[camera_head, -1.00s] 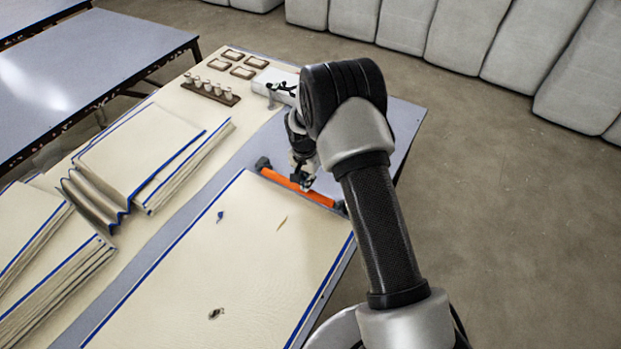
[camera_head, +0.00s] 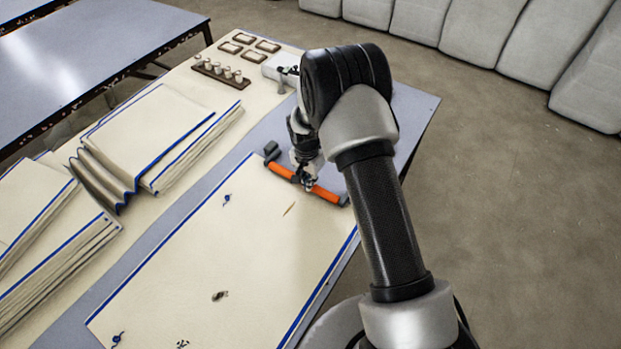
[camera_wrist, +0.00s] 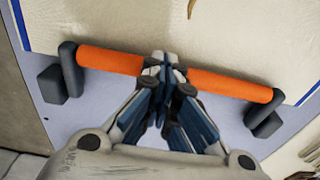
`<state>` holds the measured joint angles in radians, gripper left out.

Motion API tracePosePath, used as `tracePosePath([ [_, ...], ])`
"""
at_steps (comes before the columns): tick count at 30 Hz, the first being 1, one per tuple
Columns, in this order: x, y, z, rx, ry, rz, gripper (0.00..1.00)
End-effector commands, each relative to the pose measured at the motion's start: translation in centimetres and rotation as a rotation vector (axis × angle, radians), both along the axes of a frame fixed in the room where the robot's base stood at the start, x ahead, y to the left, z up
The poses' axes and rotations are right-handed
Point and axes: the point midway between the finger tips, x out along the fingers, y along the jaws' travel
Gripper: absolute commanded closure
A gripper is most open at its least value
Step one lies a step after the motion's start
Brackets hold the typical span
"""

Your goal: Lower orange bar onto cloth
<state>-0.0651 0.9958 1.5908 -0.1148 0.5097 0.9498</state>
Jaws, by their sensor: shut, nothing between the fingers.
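The orange bar (camera_head: 328,195) has dark grey end arms and lies across the far edge of the large cream cloth (camera_head: 240,240) with blue borders. In the wrist view the bar (camera_wrist: 235,84) runs across the upper part, with a grey end block at each side, and the cloth (camera_wrist: 130,25) is behind it. My gripper (camera_head: 307,184) is at the middle of the bar. In the wrist view its fingertips (camera_wrist: 166,60) are together and overlap the bar's middle, hiding that part. They hold nothing between them. I cannot tell whether they touch the bar.
Folded cloth stacks (camera_head: 150,130) lie to the left. A dark rack of small pegs (camera_head: 217,71) and several brown frames (camera_head: 243,39) are at the far end. A blue-grey table (camera_head: 95,60) stands at the upper left.

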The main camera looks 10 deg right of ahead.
Motion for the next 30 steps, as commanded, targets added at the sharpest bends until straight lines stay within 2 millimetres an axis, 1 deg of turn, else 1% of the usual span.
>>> tracePosePath([
  [10, -0.1, 0.2, -0.4, 0.001, -0.002, 0.001, 1.0],
  [23, -0.1, 0.1, -0.2, 0.0, -0.003, 0.0, 1.0],
  [26, 0.0, -0.1, 0.7, 0.001, -0.004, -0.001, 1.0],
  [29, 0.1, -0.6, 2.4, 0.001, -0.004, 0.0, 1.0],
  [30, 0.2, -0.9, 3.3, 0.0, -0.004, 0.0, 1.0],
])
